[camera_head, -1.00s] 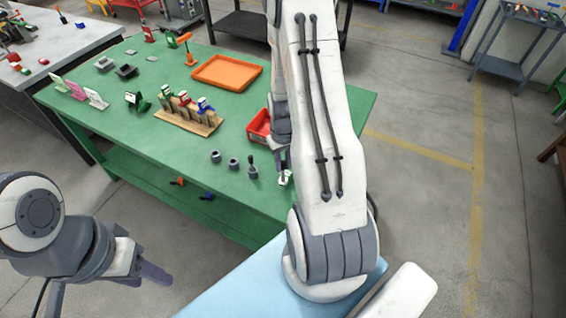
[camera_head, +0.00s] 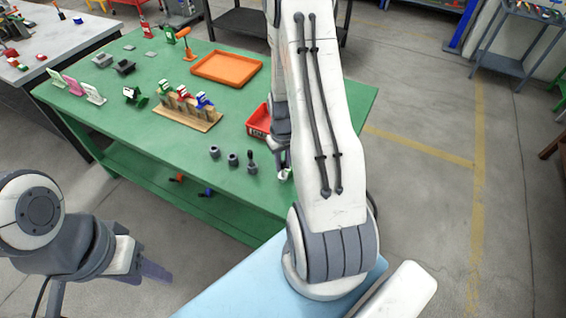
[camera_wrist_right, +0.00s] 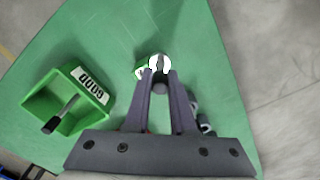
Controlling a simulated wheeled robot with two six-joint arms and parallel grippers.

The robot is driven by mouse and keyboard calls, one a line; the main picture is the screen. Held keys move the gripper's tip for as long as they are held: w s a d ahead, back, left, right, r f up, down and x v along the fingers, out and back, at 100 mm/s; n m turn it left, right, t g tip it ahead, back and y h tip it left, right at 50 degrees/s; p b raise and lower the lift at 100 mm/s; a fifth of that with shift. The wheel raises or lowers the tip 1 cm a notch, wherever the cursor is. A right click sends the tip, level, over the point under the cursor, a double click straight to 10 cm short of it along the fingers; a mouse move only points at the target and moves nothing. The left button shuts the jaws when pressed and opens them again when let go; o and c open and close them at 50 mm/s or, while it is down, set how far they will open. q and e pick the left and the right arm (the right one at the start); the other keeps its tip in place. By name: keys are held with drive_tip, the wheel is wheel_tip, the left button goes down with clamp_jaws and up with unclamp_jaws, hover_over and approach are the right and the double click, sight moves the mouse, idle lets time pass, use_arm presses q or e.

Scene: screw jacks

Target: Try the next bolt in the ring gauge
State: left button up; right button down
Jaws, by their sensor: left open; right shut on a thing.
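My right gripper (camera_wrist_right: 160,78) is shut on a small grey bolt (camera_wrist_right: 160,89), seen nearly end-on between the fingers. At the fingertips a small green piece (camera_wrist_right: 140,69) with a round white face (camera_wrist_right: 159,62) stands on the table; it may be the ring gauge. I cannot tell whether the bolt touches it. In the head view a small green-white piece (camera_head: 285,174) shows beside my right arm, which hides most of that gripper. Three grey pieces stand in a row: two short (camera_head: 215,152) (camera_head: 233,160), one with an upright shank (camera_head: 251,161). My left gripper (camera_head: 156,271) is open and empty, off the table.
In the right wrist view a green box (camera_wrist_right: 66,101) labelled GOOD holds a dark bolt (camera_wrist_right: 60,114). A red bin (camera_head: 258,121), a wooden rack (camera_head: 190,118) and an orange tray (camera_head: 227,69) stand on the green table (camera_head: 120,140). The table's front left is clear.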

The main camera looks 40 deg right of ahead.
idle(0.6)
drive_tip(key=shift+r+p, duration=2.8)
drive_tip(key=shift+r, duration=0.5)
